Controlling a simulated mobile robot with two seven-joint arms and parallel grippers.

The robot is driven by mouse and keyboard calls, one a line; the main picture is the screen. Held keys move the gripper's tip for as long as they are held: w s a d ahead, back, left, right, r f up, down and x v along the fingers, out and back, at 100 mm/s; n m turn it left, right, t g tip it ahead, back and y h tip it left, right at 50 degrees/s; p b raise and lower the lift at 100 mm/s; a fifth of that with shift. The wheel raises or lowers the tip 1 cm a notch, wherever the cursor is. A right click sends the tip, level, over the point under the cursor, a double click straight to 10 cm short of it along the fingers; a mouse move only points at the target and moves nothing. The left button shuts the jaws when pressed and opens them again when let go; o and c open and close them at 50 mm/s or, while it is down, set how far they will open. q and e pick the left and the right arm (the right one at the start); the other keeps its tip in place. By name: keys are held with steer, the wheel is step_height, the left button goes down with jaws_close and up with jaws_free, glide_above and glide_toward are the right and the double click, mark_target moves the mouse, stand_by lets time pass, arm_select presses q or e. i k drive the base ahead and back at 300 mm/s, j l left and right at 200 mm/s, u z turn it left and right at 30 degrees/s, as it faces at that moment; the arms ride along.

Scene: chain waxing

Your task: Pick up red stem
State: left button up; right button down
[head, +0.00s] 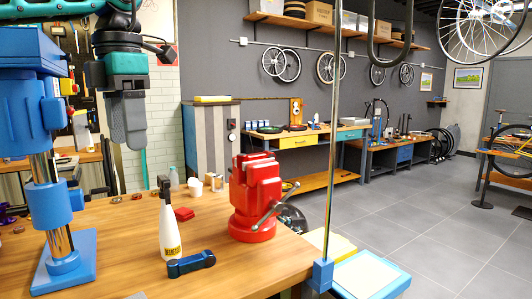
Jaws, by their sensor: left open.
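A small red piece (184,214), which looks like the red stem, lies on the wooden workbench (115,240), just right of and behind a white spray bottle (170,236). A blue and black stem-shaped part (191,264) lies nearer, in front of the bottle. My left gripper (136,148) hangs pointing down at the upper left, above the back of the bench. It is open, seen nearly edge-on, with nothing visible in it. It is apart from the red piece, higher and to its left. My right gripper is out of view.
A red vise (256,198) stands on the bench's right side, its handle sticking out. A blue stand (66,262) fills the left. A thin upright post (333,150) rises at the bench's right corner.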

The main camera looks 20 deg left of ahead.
mark_target(241, 158)
steer(key=i, duration=1.35)
